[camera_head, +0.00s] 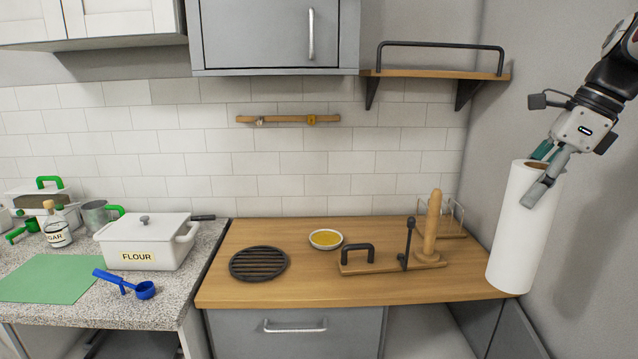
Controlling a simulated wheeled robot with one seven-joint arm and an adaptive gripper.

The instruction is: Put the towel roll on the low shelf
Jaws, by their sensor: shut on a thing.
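The towel roll (520,235) is a tall white cylinder with a brown core opening at its top. It hangs slightly tilted at the right, by the right end of the wooden counter. My gripper (538,174) is shut on its upper rim, with one finger outside and the other partly hidden at the core opening. The roll's lower end is near the counter's right edge; I cannot tell if they touch. A wooden wall shelf (430,74) with a dark rail is bare at upper right. An open space shows below the counter; I cannot tell which one is the low shelf.
The wooden counter (270,294) holds an empty wooden roll holder (432,230) with an upright post, a wire rack (455,220), a small bowl (325,239) and a black trivet (258,263). A flour box (140,243) stands left. The counter's front strip is clear.

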